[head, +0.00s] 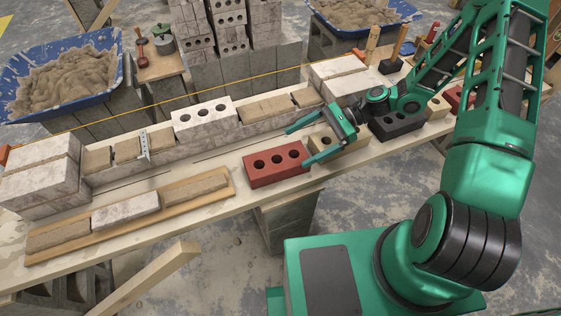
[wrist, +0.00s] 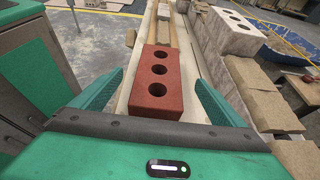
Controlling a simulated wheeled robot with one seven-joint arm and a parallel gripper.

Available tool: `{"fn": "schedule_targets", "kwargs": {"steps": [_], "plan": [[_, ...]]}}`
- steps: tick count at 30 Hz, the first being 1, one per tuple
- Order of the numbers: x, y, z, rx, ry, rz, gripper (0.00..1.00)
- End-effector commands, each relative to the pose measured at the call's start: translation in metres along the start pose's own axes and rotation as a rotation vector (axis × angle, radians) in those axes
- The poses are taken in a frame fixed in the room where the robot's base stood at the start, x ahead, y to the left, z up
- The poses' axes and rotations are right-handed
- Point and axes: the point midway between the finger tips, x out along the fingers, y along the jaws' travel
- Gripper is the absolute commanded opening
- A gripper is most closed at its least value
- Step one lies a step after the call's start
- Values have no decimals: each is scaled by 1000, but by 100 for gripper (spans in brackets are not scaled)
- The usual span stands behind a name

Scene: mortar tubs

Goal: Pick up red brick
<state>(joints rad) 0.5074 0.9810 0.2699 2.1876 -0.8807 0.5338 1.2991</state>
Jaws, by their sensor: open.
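The red brick (head: 276,166) has three round holes along its top and lies flat on the wooden plank bench (head: 190,230), near its front edge. In the wrist view the red brick (wrist: 160,80) lies ahead, lengthwise between the two fingers. My gripper (head: 296,143) is open, its green fingers spread, at the right of the brick. In the wrist view my gripper (wrist: 158,85) shows a finger on each side of the brick, with gaps to both. Whether the fingertips are level with the brick or above it, I cannot tell.
Behind the brick runs a low block wall with a white three-hole brick (head: 204,120) on it and a yellow line above. A tan brick (head: 325,142) lies under my gripper, a black brick (head: 397,123) farther right. A wooden board (head: 215,181) with several pale bricks lies to the left.

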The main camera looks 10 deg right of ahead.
Motion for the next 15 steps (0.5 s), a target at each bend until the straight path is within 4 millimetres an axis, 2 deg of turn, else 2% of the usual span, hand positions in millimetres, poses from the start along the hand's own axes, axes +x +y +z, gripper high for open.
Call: {"fn": "schedule_targets", "kwargs": {"steps": [6,15], "plan": [[33,0,0,-1,1,4,94],[55,0,-4,-2,1,5,94]]}}
